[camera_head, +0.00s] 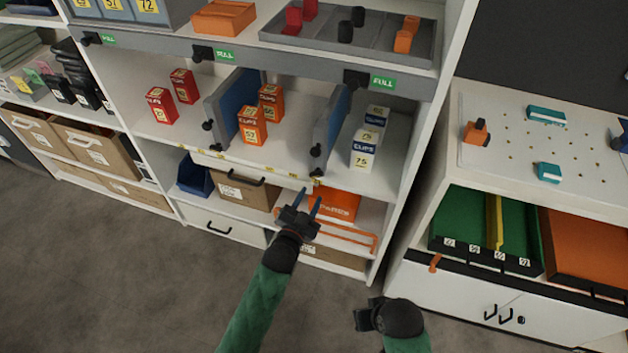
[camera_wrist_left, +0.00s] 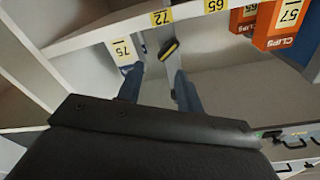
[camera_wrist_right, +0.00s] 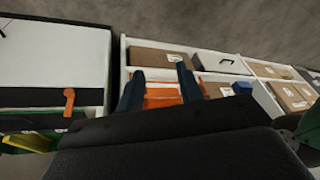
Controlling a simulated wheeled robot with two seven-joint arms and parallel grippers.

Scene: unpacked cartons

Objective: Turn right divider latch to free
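The right divider (camera_head: 332,125) is a grey-framed blue panel standing upright on the middle shelf, between orange cartons and white cartons. Its latch (camera_head: 316,151) is a small black knob on the front edge, with another dark piece below it. In the left wrist view a black latch with a yellow mark (camera_wrist_left: 168,47) shows beyond the fingers. My left gripper (camera_head: 310,196) is open and empty, below and in front of the right divider, apart from the latch. My right gripper (camera_head: 360,315) is low in front of the cabinet; its fingers (camera_wrist_right: 158,90) are apart with nothing between them.
The left divider (camera_head: 225,105) stands farther left on the same shelf. Orange cartons (camera_head: 252,124) and white cartons (camera_head: 364,147) flank the right divider. A grey tray ledge (camera_head: 270,54) overhangs above. A white workbench (camera_head: 540,180) stands at right. The floor in front is clear.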

